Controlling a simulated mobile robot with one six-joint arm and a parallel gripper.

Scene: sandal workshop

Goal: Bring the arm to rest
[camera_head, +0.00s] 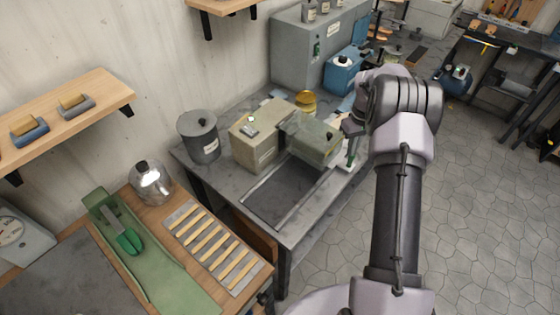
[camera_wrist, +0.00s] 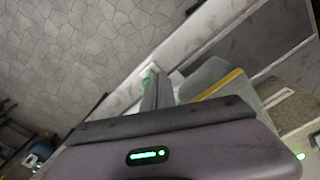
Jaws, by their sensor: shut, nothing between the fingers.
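My arm reaches up the right of the head view and bends over at the top, above the grey workbench (camera_head: 290,225). My gripper (camera_head: 350,160) points down near the bench's right edge, beside a grey-green box-like block. In the wrist view my gripper (camera_wrist: 150,76) shows as narrow dark fingers with a green and pale tip. The fingers are together and nothing shows held between them. The bench edge and the stone floor lie beyond them.
The grey-green block (camera_head: 316,142) and a beige box (camera_head: 257,136) stand close to my gripper. A grey canister (camera_head: 199,137) and blue machine (camera_head: 342,72) are also near. A wooden table (camera_head: 150,200) is at lower left. The floor (camera_head: 460,210) at right is clear.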

